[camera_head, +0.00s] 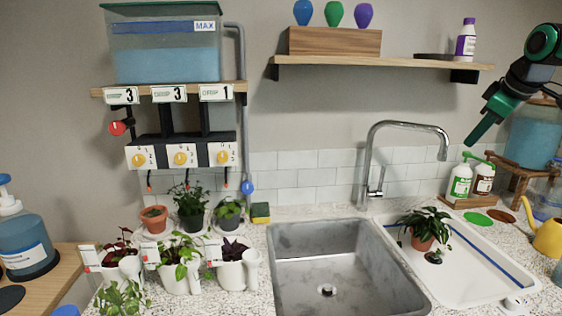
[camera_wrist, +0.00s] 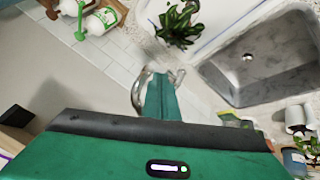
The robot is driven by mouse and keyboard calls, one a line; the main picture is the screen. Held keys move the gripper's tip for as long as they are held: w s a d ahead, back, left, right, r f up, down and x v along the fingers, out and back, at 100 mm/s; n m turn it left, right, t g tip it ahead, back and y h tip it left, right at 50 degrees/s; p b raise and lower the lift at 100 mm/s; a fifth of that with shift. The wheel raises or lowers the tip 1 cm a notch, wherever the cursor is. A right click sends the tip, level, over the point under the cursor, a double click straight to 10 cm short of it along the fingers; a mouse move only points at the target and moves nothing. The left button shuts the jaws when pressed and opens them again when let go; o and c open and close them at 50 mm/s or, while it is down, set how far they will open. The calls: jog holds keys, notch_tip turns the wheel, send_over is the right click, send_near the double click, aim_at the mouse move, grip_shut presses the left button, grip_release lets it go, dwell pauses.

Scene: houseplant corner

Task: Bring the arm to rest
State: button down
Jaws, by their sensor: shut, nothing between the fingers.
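My gripper (camera_head: 478,133) is green and dark, raised in the air at the upper right in the head view, pointing down and to the left. Its fingers are shut with nothing between them. In the wrist view the closed fingers (camera_wrist: 162,97) show at the middle, in front of the tap, and it touches nothing that I can see.
The curved tap (camera_head: 372,150) stands behind the steel sink (camera_head: 345,262). A leafy plant (camera_head: 425,226) stands on the white drainer (camera_head: 470,262). Two spray bottles (camera_head: 461,180) and a blue tank (camera_head: 533,137) stand at the right. A wall shelf (camera_head: 385,63) is above; air between is free.

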jog(key=s+a+f+m+g, duration=0.2)
jog(key=s+a+f+m, duration=0.2)
jog(key=s+f, duration=0.4)
jog(key=s+a+f+m+g, duration=0.2)
jog(key=s+a+f+m, duration=0.2)
jog(key=s+f, duration=0.5)
jog(key=s+a+f+m+g, duration=0.3)
jog(key=s+f, duration=0.6)
jog(key=s, duration=0.7)
jog(key=shift+s+a+f+m+y, duration=0.15)
jog(key=shift+a+f+m+y, duration=0.15)
jog(key=shift+a+m, duration=0.85)
jog(key=shift+a, duration=0.15)
